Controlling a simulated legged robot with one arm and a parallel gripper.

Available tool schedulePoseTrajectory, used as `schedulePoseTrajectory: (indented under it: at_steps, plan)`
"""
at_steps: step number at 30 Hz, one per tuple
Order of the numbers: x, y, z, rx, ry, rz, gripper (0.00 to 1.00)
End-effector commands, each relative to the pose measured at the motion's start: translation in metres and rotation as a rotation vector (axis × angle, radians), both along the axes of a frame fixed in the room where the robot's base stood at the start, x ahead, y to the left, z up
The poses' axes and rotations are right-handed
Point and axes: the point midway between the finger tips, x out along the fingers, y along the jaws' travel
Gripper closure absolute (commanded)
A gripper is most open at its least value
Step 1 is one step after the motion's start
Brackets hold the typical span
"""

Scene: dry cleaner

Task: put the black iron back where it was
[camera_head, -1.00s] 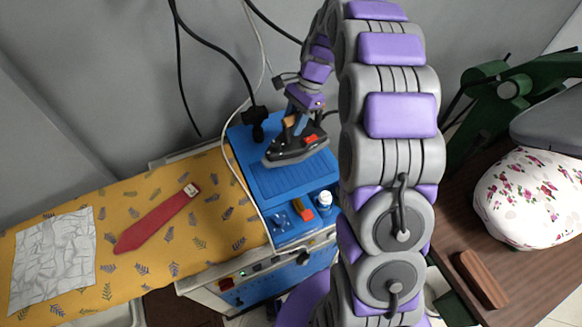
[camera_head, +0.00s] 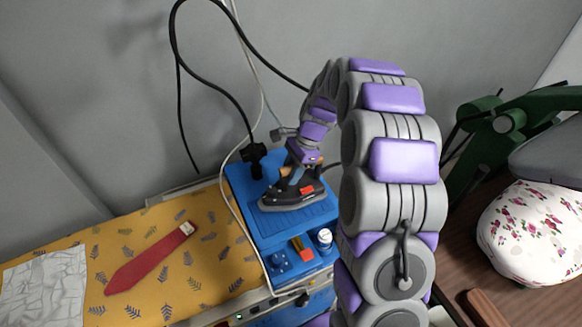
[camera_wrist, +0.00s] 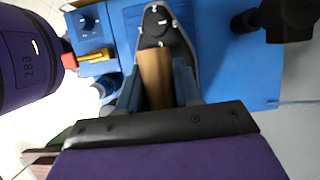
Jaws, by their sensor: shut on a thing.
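The black iron (camera_head: 290,196) is over the ribbed pad of the blue tray (camera_head: 316,220) in the head view. It looks level and on or very close to the pad; I cannot tell whether it touches. My gripper (camera_head: 302,176) is shut on the iron's handle from above. In the wrist view the brown handle (camera_wrist: 156,78) is between my gripper's fingers (camera_wrist: 157,88), with the dark iron body (camera_wrist: 160,28) beyond it. My arm hides part of the tray's right side.
A small white bottle (camera_head: 324,238) and a red-and-yellow item (camera_head: 301,247) stand in the tray's front. A black cable holder (camera_head: 256,160) is at its back left. A red tie (camera_head: 150,262) and crumpled white cloth (camera_head: 45,285) lie on the yellow board (camera_head: 215,238).

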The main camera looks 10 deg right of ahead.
Motion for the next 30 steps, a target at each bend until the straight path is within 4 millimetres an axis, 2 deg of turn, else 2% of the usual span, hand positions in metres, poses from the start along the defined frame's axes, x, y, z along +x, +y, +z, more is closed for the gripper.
schedulePoseTrajectory:
  at_steps: [4,14,23,24,30]
  plan:
    - [0.001,0.0,-0.006,0.002,-0.004,-0.001,1.0]
    - [0.002,0.0,-0.043,0.001,-0.007,-0.001,1.0]
    - [0.002,0.0,-0.045,0.001,-0.007,-0.001,1.0]
    - [0.001,0.0,-0.046,0.0,-0.005,0.0,0.63]
    - [0.002,0.0,-0.047,-0.001,-0.002,0.0,0.44]
